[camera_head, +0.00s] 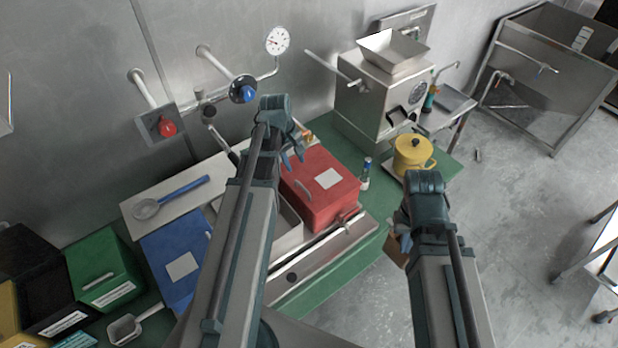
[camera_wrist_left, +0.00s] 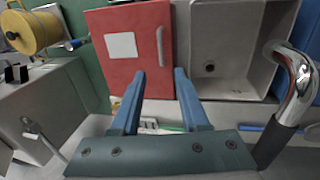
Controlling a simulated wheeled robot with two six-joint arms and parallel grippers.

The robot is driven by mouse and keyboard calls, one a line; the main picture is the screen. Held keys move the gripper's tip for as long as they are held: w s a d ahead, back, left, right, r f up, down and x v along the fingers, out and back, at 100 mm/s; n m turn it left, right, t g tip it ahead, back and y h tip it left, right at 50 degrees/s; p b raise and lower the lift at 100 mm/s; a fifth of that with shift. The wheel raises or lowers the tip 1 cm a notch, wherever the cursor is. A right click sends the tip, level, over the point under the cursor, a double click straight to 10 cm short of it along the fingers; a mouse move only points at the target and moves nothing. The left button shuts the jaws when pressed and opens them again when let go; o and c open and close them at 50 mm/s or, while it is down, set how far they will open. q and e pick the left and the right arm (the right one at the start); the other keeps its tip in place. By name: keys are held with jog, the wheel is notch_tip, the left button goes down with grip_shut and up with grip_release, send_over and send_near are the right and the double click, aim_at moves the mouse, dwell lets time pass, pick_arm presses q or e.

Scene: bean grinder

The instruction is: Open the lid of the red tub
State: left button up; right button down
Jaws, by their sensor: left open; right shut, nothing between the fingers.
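The red tub (camera_head: 335,205) stands on the green bench with its red lid shut. The lid has a white label and, in the left wrist view, a bar handle (camera_wrist_left: 160,47) near one edge. My left gripper (camera_head: 292,160) is open and empty at the tub's back left edge. In the left wrist view its two blue fingers (camera_wrist_left: 160,72) point towards the lid, with the handle ahead between the tips; I cannot tell the exact gap. My right gripper (camera_head: 403,236) hangs at the bench's front edge, shut and empty, its fingertips partly hidden by its wrist.
A grey sink basin (camera_wrist_left: 212,50) adjoins the tub. A blue tub (camera_head: 165,250) and a green tub (camera_head: 103,268) stand to the left. A yellow pot (camera_head: 412,155), a small bottle (camera_head: 366,172) and a steel grinder (camera_head: 375,100) are to the right. Wall pipes with valves (camera_head: 243,90) are behind.

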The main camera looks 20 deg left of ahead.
aim_at(303, 187)
pick_arm(q)
jog(key=f+b, duration=0.4)
jog(key=w+d+f+b, duration=0.1)
jog(key=f+b, duration=0.4)
jog(key=w+f+b, duration=0.1)
jog(key=f+b, duration=0.3)
jog(key=shift+w+d+f, duration=0.1)
jog(key=shift+d+f, duration=0.05)
jog(key=shift+f, duration=0.15)
grip_shut()
dwell(1.2)
